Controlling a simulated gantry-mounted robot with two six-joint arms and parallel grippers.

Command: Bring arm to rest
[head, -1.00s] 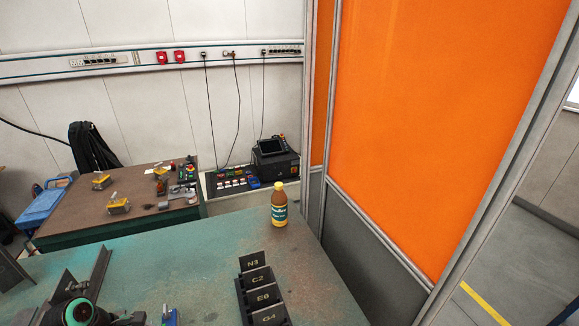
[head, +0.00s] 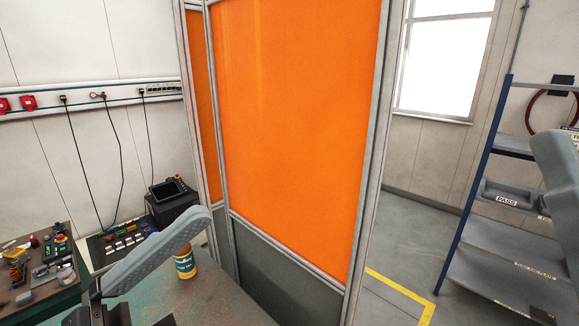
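The task names an arm and no other object. A grey link of one of my arms crosses the lower left of the head view, passing in front of the bottle and the bench. Dark parts show at its lower end, cut off by the bottom edge, and I make out no gripper fingers there. Another grey link, which looks like my other arm, stands at the right edge. Its gripper is not in view. I cannot see whether either gripper holds anything.
A grey shelf rack (head: 500,240) stands at right. A cluttered side table (head: 70,292) is at left.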

